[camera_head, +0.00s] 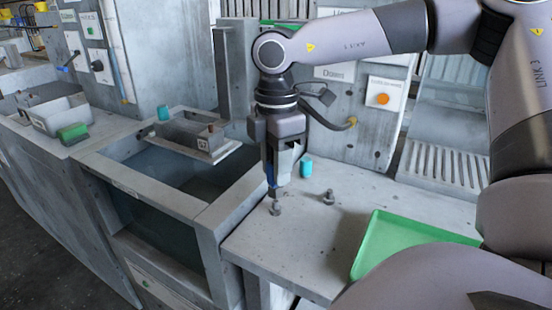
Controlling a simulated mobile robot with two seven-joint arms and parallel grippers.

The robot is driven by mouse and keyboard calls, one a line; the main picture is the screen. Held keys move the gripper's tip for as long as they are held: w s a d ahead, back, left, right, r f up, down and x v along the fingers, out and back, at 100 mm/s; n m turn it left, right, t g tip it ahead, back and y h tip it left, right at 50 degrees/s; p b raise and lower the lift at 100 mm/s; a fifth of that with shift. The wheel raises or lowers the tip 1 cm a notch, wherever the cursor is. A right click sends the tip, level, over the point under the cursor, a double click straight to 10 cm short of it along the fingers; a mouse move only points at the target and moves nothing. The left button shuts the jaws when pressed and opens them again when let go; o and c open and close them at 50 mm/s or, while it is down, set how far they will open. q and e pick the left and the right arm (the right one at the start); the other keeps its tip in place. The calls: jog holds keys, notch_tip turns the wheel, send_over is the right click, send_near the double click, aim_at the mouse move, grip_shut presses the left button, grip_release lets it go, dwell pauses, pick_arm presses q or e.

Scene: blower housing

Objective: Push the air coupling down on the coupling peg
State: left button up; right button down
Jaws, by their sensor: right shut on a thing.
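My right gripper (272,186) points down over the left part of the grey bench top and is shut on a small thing. A bit of blue shows at its fingertips, and I cannot tell whether it belongs to the held thing. A small dark grey piece (276,208) is right below the fingertips, at the bench top; it looks like the coupling on its peg, but the two cannot be told apart. How far down the coupling sits is not clear. My left gripper is out of view.
A small grey upright piece (328,197) and a teal cylinder (306,166) stand nearby on the bench. A green tray (364,246) lies to the right. An open basin (202,214) is to the left. A panel with an orange button (383,99) stands behind.

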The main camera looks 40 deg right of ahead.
dwell(0.7)
jog(key=shift+b, duration=0.35)
jog(key=shift+b, duration=0.35)
jog(key=shift+f, duration=0.2)
dwell(0.5)
jog(key=shift+f+b, duration=0.5)
jog(key=shift+b, duration=0.35)
jog(key=shift+f, duration=0.15)
